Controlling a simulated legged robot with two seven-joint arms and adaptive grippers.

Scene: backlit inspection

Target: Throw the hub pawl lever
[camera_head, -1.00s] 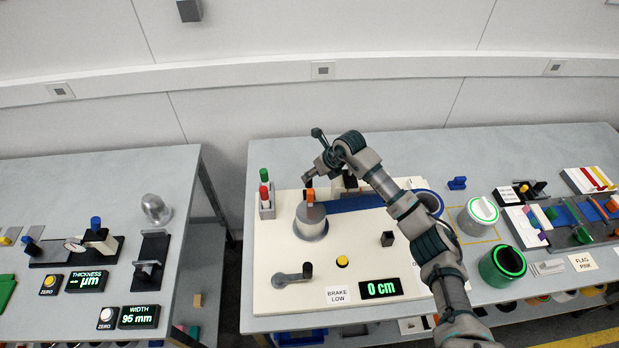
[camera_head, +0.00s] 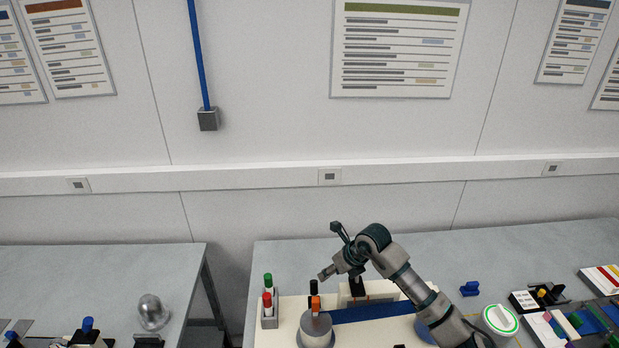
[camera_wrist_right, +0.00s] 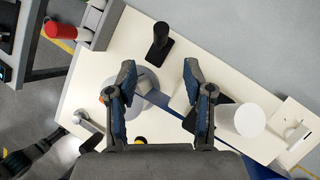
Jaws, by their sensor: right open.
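A grey hub drum (camera_head: 316,329) stands on the cream panel at the bottom of the head view, with an orange grip (camera_head: 316,303) on top. A black upright lever (camera_head: 314,289) shows just behind it. In the right wrist view the black lever (camera_wrist_right: 161,36) rises from a black base beyond my fingertips, and the hub (camera_wrist_right: 143,84) is partly hidden by a finger. Which of these is the pawl lever I cannot tell for sure. My right gripper (camera_head: 325,274) is above and behind the hub. In the wrist view its fingers (camera_wrist_right: 159,78) are apart with nothing gripped.
A stand with red and green handles (camera_head: 269,309) is left of the hub. A white block (camera_head: 352,291) with a black piece is to its right. A white cylinder (camera_wrist_right: 242,120) shows in the wrist view. A gap separates the left bench (camera_head: 90,270) from this one.

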